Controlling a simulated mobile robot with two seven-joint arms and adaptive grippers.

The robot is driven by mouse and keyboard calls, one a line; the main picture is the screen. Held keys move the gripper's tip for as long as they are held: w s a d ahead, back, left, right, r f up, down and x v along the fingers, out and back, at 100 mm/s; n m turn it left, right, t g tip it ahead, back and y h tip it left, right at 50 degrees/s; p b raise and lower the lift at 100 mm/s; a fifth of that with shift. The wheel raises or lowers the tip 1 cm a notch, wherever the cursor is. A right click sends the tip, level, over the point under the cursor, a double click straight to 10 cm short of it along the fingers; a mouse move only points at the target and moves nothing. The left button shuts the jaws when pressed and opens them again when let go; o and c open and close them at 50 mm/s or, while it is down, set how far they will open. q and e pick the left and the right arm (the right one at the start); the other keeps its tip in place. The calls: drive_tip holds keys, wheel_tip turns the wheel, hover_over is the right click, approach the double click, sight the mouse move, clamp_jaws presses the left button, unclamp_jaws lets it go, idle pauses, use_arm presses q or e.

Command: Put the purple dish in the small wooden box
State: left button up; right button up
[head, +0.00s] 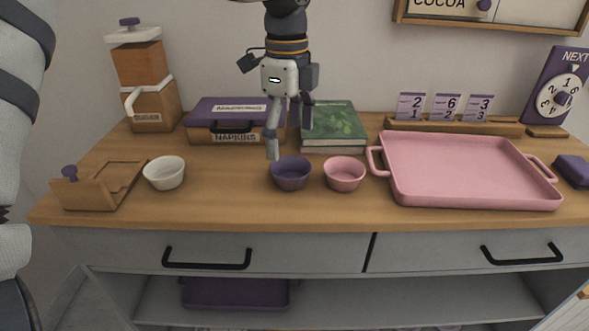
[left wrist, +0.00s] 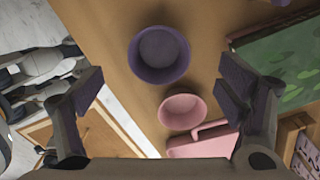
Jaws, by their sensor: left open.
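The purple dish (head: 290,175) stands upright on the wooden counter, between a white dish (head: 165,173) and a pink dish (head: 344,174). My left gripper (head: 288,138) is open and empty, pointing down just above and behind the purple dish. In the left wrist view the purple dish (left wrist: 160,56) lies beyond the open fingers (left wrist: 160,92), with no finger touching it. The small wooden box (head: 92,193) with a purple knob is at the counter's left end; its inside is only partly visible. My right gripper is not in view.
A pink tray (head: 470,203) fills the right of the counter. A napkin box (head: 210,133) and a green book (head: 333,124) stand behind the dishes. A sugar dispenser (head: 152,105) stands at the back left. The counter's front strip is clear.

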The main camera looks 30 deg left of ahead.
sight(291, 168)
use_arm(q)
drive_tip(key=f, duration=0.7)
drive_tip(key=shift+d+f, duration=0.15)
drive_tip(key=shift+d, duration=0.15)
drive_tip(key=c, duration=1.4)
